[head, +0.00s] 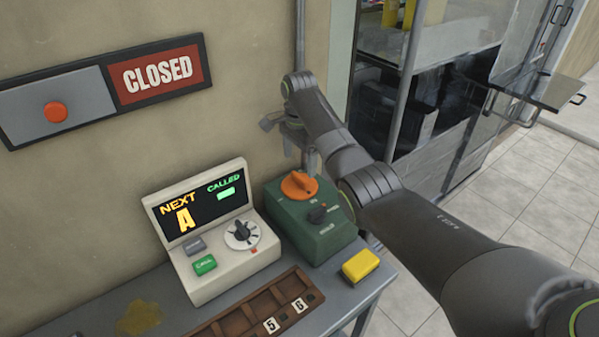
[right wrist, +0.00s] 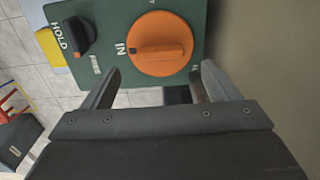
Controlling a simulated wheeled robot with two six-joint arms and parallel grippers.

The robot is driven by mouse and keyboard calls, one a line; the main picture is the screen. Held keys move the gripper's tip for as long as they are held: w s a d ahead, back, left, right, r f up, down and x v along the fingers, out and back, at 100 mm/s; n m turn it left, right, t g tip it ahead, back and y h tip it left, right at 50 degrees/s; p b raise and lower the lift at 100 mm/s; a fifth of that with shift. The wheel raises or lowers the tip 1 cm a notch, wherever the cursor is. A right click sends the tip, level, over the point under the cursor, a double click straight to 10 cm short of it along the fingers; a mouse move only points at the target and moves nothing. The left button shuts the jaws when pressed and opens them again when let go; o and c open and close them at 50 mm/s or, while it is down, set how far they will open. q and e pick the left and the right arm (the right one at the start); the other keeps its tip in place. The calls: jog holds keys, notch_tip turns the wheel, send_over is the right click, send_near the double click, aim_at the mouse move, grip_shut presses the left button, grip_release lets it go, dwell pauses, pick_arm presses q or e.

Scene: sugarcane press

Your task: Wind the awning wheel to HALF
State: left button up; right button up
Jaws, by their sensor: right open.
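The orange awning wheel (head: 299,184) sits on top of a green box (head: 312,228) on the counter. It also shows in the right wrist view (right wrist: 157,33), where its raised bar lies in line with the IN marking at its left. A HALF marking is too small to read. My right gripper (head: 297,163) is open and empty just above the wheel, towards the wall. In the right wrist view its two fingers (right wrist: 157,75) point at the wheel's lower edge, apart from it. A black lever marked HOLD (right wrist: 75,36) is on the same box. My left gripper is not in view.
A cream calling console (head: 212,232) with a dial and buttons stands left of the green box. A yellow block (head: 361,266) lies in front of the box. A brown compartment tray (head: 252,318) is at the counter's front. A CLOSED sign (head: 158,71) hangs on the wall.

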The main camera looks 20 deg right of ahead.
aim_at(300, 176)
notch_tip(300, 176, down, 4)
jog(key=shift+f, duration=0.55)
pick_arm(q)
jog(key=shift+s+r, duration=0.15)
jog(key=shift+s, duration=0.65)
pick_arm(e)
jog(key=c, duration=1)
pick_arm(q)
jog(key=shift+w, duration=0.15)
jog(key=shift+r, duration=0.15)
pick_arm(e)
jog(key=shift+r, duration=0.1)
